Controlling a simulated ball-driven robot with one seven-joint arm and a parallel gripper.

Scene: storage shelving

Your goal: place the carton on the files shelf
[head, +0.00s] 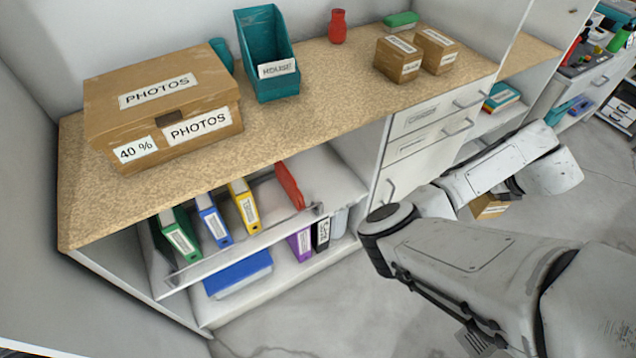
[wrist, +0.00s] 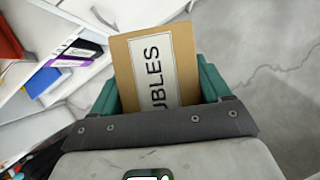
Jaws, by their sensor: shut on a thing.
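A brown carton (wrist: 128,72) with a white label ending in "UBLES" is held between the teal fingers of my gripper (wrist: 160,88). In the head view only a small part of the carton (head: 488,208) shows below my arm, over the floor, right of the drawers. My gripper is mostly hidden there. The files shelf (head: 338,182) is under the worktop at left, with green (head: 180,235), blue (head: 213,222) and yellow (head: 244,208) binders standing and a red binder (head: 289,186) tilted. The carton is well apart from it.
A lower shelf (head: 300,276) holds a blue item lying flat (head: 238,274) and several upright binders. The worktop (head: 310,108) bears a large PHOTOS box (head: 215,95), a teal holder (head: 262,45) and two small cartons (head: 398,62). A drawer unit (head: 425,135) stands beside the shelves. Floor is clear.

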